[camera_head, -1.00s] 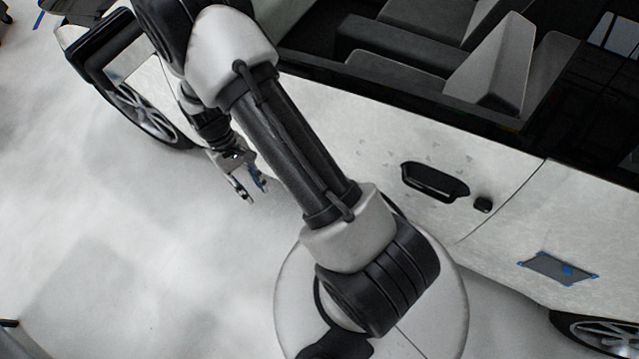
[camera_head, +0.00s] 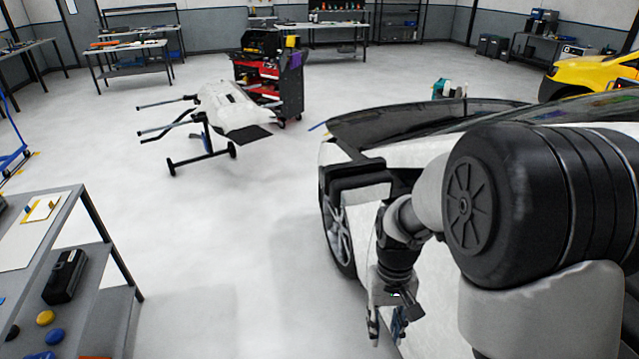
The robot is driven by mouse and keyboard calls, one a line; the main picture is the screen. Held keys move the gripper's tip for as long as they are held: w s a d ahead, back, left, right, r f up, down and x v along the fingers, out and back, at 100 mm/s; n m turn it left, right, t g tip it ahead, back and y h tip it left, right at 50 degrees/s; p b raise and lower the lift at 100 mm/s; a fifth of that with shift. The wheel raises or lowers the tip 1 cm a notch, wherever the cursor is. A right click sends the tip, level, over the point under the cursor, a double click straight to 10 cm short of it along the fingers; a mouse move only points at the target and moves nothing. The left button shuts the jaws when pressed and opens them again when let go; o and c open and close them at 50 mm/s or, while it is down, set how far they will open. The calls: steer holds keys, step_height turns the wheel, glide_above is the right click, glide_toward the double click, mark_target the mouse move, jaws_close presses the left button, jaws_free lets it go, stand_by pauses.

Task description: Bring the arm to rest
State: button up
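My arm shows large at the right of the head view, folded beside the white car (camera_head: 440,285). My gripper (camera_head: 388,328) hangs pointing down next to the car's side, behind the front wheel. Its two fingers stand apart, and I see nothing held between them. Whether the gripper or wrist touches the car I cannot tell.
A grey workbench (camera_head: 75,205) with a black case and coloured discs stands at the left. A stand (camera_head: 200,150) holds a white panel. A red tool cart (camera_head: 270,85) stands behind it. A yellow car (camera_head: 590,75) is at the far right. The middle floor is clear.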

steer(key=s+r+t, duration=0.6)
steer(key=s+r, duration=1)
steer(key=r, duration=0.2)
steer(key=shift+r, duration=0.4)
